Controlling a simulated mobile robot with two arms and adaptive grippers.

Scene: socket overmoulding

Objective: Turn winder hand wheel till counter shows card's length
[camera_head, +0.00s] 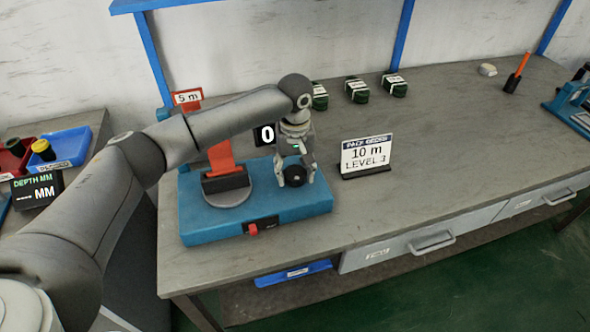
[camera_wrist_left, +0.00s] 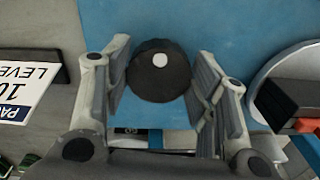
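The winder's blue base (camera_head: 200,222) stands on the table, with a grey disc and an orange-red upright part (camera_head: 221,157) on it. The counter (camera_head: 265,135) reads 0 and is partly hidden by my left arm. The card (camera_head: 366,153) reads "10 m" and "LEVEL 3"; it also shows in the left wrist view (camera_wrist_left: 25,90). My left gripper (camera_head: 295,174) points down at the dark round hand wheel (camera_wrist_left: 157,72). Its fingers (camera_wrist_left: 160,75) stand open on either side of the wheel, with a gap visible at each side. My right gripper is not in view.
A red "5 m" sign (camera_head: 187,97) stands behind the winder. Several green bundles (camera_head: 357,90) lie at the back. A red switch (camera_head: 254,230) is on the base's front. A depth display (camera_head: 37,189) and bins stand left. The table's right part is mostly clear.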

